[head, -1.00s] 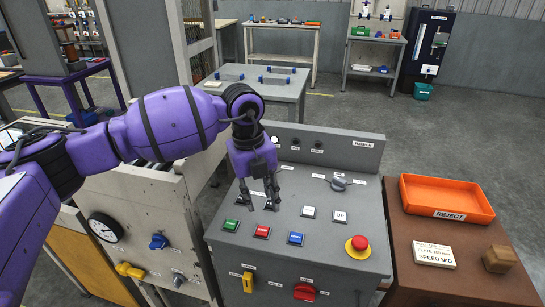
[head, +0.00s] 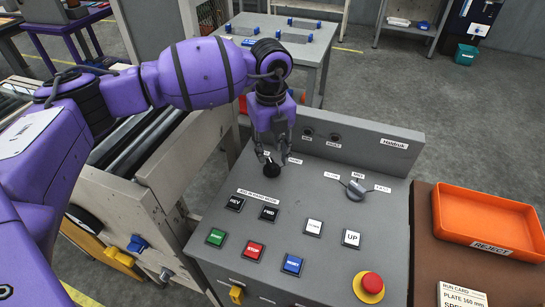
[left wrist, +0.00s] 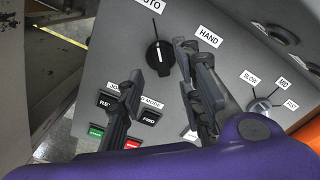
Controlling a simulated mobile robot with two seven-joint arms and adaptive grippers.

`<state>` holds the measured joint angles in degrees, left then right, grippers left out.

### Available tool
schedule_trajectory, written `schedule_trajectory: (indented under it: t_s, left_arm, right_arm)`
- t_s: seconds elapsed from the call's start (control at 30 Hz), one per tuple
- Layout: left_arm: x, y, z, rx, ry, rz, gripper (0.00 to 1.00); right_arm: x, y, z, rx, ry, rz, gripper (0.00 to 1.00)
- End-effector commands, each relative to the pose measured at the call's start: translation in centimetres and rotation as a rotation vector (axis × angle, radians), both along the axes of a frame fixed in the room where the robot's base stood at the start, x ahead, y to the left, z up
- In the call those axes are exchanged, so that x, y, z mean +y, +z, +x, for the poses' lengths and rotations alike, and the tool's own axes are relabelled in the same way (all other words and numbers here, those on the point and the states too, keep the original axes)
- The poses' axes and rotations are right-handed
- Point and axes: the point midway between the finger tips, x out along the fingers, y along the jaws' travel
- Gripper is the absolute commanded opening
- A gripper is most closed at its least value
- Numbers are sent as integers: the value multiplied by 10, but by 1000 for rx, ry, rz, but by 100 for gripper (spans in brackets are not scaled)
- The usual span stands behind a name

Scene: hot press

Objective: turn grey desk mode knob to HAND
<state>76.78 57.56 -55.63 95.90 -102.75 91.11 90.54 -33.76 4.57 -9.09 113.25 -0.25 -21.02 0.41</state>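The grey desk (head: 330,215) carries a black mode knob (head: 272,166) on its sloped top, up and left of the push buttons. In the left wrist view, the knob (left wrist: 160,55) has a white pointer line toward the AUTO label (left wrist: 153,5); the HAND label (left wrist: 209,37) is to its right. My left gripper (head: 273,152) points down at the knob with its fingers apart. In the left wrist view, the open fingers (left wrist: 170,68) appear on either side of the knob's lower part; I cannot tell whether they touch it. My right gripper is not in view.
Below the knob are REV (head: 235,203) and FWD (head: 268,214) buttons, and green, red and blue buttons. A grey speed selector (head: 356,190) is to the right. A red emergency stop (head: 371,283) and an orange reject tray (head: 490,218) are further right.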

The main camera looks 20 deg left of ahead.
Motion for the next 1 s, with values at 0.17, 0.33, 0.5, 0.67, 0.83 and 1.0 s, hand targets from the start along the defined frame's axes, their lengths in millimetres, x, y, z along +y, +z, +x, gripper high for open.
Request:
schedule_trajectory:
  t_s: [0.17,0.33,0.5,0.67,0.83,1.0]
  left_arm:
    - [-1,-27,-1,2,-1,0,33]
    - [0,-39,0,-1,-1,-1,33]
    - [0,-41,0,-1,-2,-1,33]
    - [0,-41,0,-1,-2,-1,26]
    - [-1,-41,0,-1,-2,-1,4]
    - [-1,-41,0,-1,-2,-1,0]
  right_arm:
    - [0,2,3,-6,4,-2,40]
    - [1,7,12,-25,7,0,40]
    - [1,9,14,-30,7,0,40]
    - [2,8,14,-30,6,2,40]
    - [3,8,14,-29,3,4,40]
    - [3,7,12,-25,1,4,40]
